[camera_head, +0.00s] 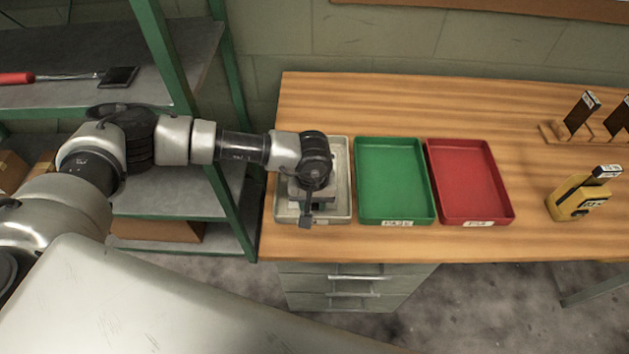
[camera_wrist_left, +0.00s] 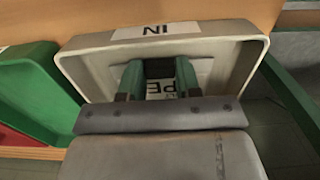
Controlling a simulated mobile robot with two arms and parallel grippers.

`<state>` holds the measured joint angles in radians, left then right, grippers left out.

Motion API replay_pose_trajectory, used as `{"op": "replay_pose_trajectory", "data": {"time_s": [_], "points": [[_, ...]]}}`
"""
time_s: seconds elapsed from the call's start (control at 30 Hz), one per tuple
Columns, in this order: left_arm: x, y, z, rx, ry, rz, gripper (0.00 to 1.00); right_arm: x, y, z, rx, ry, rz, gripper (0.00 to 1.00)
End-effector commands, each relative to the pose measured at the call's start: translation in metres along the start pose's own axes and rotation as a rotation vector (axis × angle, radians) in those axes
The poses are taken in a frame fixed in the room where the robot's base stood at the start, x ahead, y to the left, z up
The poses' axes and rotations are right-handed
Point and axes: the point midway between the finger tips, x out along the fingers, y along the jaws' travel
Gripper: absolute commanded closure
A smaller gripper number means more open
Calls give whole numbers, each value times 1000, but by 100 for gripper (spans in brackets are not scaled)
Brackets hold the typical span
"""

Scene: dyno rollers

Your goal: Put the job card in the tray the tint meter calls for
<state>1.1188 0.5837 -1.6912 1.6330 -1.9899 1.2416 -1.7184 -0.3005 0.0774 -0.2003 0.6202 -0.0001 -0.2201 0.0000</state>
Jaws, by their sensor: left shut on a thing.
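The beige tray (camera_head: 341,180) stands at the left end of the bench, and its label reads IN in the left wrist view (camera_wrist_left: 155,31). My left gripper (camera_head: 306,207) is over this tray, pointing down. In the left wrist view its fingers (camera_wrist_left: 159,82) are shut on the white job card (camera_wrist_left: 160,90), which shows a few printed letters and is partly hidden. The green tray (camera_head: 392,180) and the red tray (camera_head: 470,180) stand to the right, both empty; their labels are too small to read. The yellow tint meter (camera_head: 580,199) stands farther right, its display unreadable.
A wooden rack (camera_head: 560,133) with dark plates stands at the back right. A green-framed shelf (camera_head: 165,60) is left of the bench, with a red-handled tool (camera_head: 60,77) on it. The wooden bench (camera_head: 400,105) is clear behind the trays.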

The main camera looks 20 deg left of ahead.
Motion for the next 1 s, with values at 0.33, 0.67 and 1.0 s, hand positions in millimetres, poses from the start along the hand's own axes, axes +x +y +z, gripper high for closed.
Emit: {"op": "replay_pose_trajectory", "data": {"time_s": [0.33, 0.67, 1.0], "points": [[-23, 0, 0, 0, 1, 1, 84, -14, 1, -1, -1, 0, 1, 100], [-43, 0, -1, -1, 2, 1, 84, -25, 3, -2, -2, -1, 3, 100], [-63, 0, 0, 0, 0, 1, 84, -36, 4, -3, -1, -1, 4, 100]]}}
